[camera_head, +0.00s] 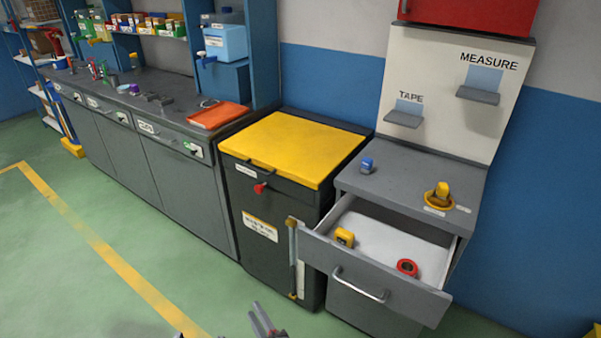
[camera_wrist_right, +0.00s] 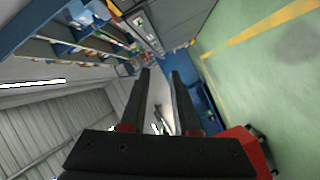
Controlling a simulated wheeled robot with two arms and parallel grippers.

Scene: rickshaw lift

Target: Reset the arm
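My right gripper (camera_head: 262,320) shows at the bottom edge of the head view, over the green floor and in front of the dark cabinet with the yellow lid. In the right wrist view its two dark fingers (camera_wrist_right: 162,75) are parallel with a gap between them, and nothing is held there. A small dark tip at the bottom edge of the head view, left of the right gripper, may be part of my left gripper; its state cannot be made out.
A grey drawer (camera_head: 375,278) is pulled out, holding a yellow tape measure (camera_head: 345,237) and a red tape roll (camera_head: 407,267). The yellow-lidded cabinet (camera_head: 293,150) stands beside it. A long workbench (camera_head: 165,135) runs left. Green floor (camera_head: 60,260) is clear at left.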

